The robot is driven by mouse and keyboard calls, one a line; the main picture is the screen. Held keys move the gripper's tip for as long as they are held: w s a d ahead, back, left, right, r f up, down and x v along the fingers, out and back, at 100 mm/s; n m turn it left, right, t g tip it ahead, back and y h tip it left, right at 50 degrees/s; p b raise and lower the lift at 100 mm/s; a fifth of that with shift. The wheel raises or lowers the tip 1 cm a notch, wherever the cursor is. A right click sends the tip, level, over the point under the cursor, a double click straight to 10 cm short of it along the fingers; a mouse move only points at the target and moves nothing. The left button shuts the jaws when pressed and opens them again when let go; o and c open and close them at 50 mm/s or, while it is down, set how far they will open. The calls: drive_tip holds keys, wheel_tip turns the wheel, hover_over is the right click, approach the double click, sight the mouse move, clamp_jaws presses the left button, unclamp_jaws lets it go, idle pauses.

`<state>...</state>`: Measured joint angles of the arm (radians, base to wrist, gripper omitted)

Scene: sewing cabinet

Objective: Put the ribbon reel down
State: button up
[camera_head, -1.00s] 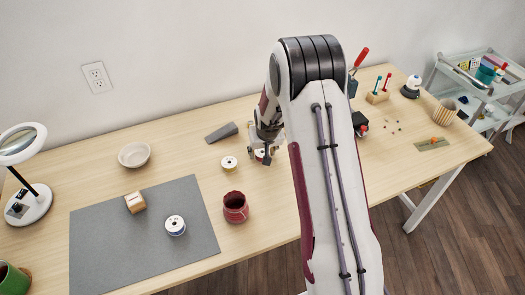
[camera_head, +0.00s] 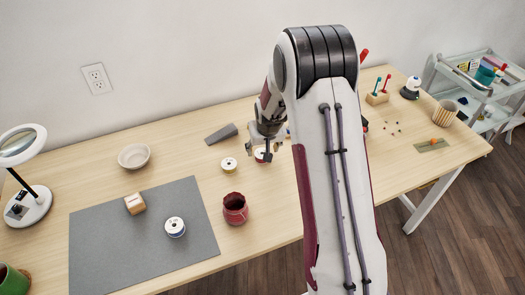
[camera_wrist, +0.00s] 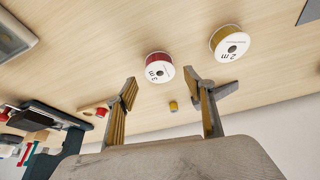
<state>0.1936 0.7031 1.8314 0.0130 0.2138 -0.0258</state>
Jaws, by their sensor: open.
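A ribbon reel with a white face and red ribbon (camera_wrist: 158,68) stands on the table just beyond my fingertips in the wrist view. In the head view this reel (camera_head: 260,155) is partly hidden by my gripper (camera_head: 267,150). My gripper is open, its two fingers (camera_wrist: 161,82) apart with nothing held between them. A yellow ribbon reel (camera_wrist: 230,42) stands beside the red one, and in the head view it is just to its left (camera_head: 229,165). A blue ribbon reel (camera_head: 175,227) stands on the grey mat (camera_head: 110,250).
A dark red pot (camera_head: 235,208) stands in front of the yellow reel. A grey wedge (camera_head: 222,134) lies behind it. A bowl (camera_head: 134,156), a wooden block (camera_head: 135,203) and a magnifier lamp (camera_head: 24,170) are left. Bare tabletop lies around the two reels.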

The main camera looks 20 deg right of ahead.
drive_tip(key=v, duration=0.8)
drive_tip(key=shift+r, duration=0.25)
drive_tip(key=shift+s+r, duration=0.1)
idle(0.4)
drive_tip(key=s+a+r+n, duration=0.1)
drive_tip(key=s+a+r, duration=0.2)
drive_tip(key=s+r, duration=0.45)
drive_tip(key=s+a+r, duration=0.4)
drive_tip(key=s+r, duration=0.2)
drive_tip(key=r, duration=0.2)
drive_tip(key=s+a+r, duration=0.2)
drive_tip(key=s, duration=0.8)
drive_tip(key=s+a+r+n+t, duration=0.1)
drive_tip(key=s+a+r, duration=0.1)
drive_tip(key=s, duration=0.8)
drive_tip(key=shift+s+r+y, duration=0.35)
drive_tip(key=shift+y, duration=0.05)
drive_tip(key=shift+o, duration=0.5)
drive_tip(key=shift+w+a, duration=0.1)
